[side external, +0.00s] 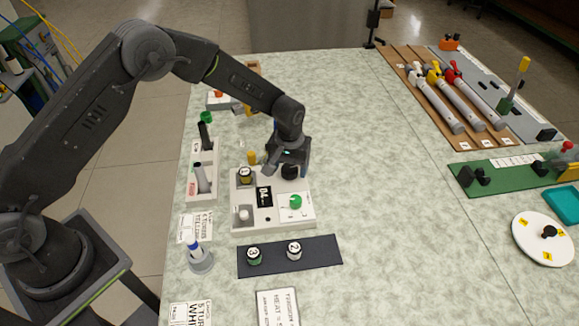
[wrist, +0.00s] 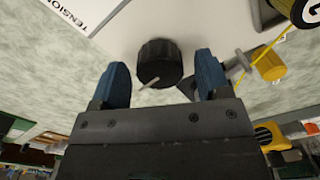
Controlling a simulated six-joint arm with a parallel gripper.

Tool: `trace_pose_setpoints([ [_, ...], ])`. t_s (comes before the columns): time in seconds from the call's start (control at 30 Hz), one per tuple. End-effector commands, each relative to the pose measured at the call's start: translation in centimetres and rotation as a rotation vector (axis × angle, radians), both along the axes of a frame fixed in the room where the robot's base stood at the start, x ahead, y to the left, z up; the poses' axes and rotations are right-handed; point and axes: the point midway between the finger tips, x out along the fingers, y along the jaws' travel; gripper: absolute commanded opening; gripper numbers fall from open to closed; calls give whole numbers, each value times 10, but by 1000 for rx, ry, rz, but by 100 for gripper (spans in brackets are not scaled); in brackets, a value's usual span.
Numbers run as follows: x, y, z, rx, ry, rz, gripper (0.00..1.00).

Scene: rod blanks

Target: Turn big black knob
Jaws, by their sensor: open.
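The big black knob (wrist: 158,62) stands on a white panel and has a light pointer line on it. In the wrist view it lies between and just beyond my two blue fingertips, with space on each side. In the side view the knob (side external: 290,171) shows partly below my gripper (side external: 288,160), at the back right of the white panel (side external: 243,219). My gripper (wrist: 162,82) is open, pointing down, and holds nothing. Whether the fingers reach down alongside the knob cannot be told.
A dark mat (side external: 275,262) with two numbered pieces lies in front. A tray (side external: 201,185) with upright handles stands left.

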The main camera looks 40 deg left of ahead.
Motion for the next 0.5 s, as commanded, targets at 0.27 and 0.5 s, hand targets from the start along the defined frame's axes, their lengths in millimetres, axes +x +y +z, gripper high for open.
trace_pose_setpoints([
  [0.27,1,0,51,-1,-6,0,70],
  [0.5,1,0,102,-1,-3,0,70],
])
